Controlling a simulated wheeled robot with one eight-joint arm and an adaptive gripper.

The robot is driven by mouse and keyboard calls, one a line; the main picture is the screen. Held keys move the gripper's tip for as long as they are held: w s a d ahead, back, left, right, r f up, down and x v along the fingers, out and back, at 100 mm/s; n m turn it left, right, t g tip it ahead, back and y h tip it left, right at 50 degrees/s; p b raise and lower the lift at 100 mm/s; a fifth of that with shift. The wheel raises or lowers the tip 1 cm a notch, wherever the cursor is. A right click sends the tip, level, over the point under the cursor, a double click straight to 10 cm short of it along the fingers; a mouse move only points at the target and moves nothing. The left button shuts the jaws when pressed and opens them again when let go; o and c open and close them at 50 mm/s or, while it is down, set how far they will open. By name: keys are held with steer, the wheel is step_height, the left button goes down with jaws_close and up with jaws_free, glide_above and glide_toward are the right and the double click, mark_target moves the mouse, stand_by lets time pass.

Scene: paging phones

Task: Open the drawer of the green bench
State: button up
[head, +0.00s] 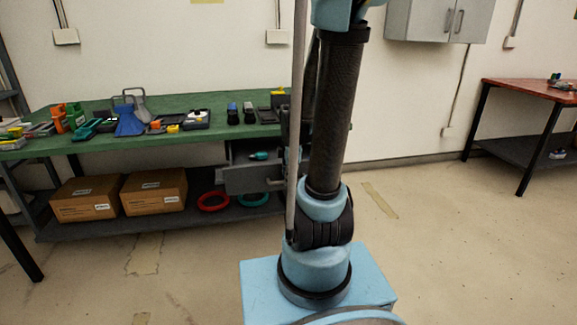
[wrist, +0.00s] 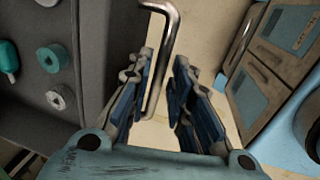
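The green bench (head: 178,130) stands against the wall at the left in the head view. Its grey drawer (head: 250,180) under the right part of the top stands partly pulled out, with a teal item (head: 260,156) inside. In the wrist view the open drawer (wrist: 35,125) is at the left, with teal and white round things in it. A bent metal handle (wrist: 168,45) reaches between the two blue-padded fingers of my gripper (wrist: 166,62). The fingers are apart; the handle is nearer the left finger. I cannot tell if it touches. My arm hides the gripper in the head view.
Several tools and containers lie on the bench top. Two cardboard boxes (head: 155,191), a red ring (head: 213,201) and a teal ring (head: 252,198) are on the lower shelf (head: 130,225). A red-topped table (head: 520,90) stands at the right. The floor (head: 440,230) between is clear.

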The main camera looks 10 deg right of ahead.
step_height(320, 180, up, 11)
steer(key=s, duration=0.2)
steer(key=shift+r, duration=0.15)
stand_by(0.6)
steer(key=shift+s, duration=0.1)
steer(key=s+f+m, duration=0.4)
steer(key=s+m, duration=0.3)
steer(key=m, duration=0.2)
steer(key=s+a+f+m, duration=0.1)
steer(key=s+f+m, duration=0.3)
steer(key=s+m, duration=0.4)
steer(key=shift+s+m, duration=0.15)
steer(key=shift+m, duration=0.25)
steer(key=shift+w+f, duration=0.15)
steer(key=shift+w, duration=0.3)
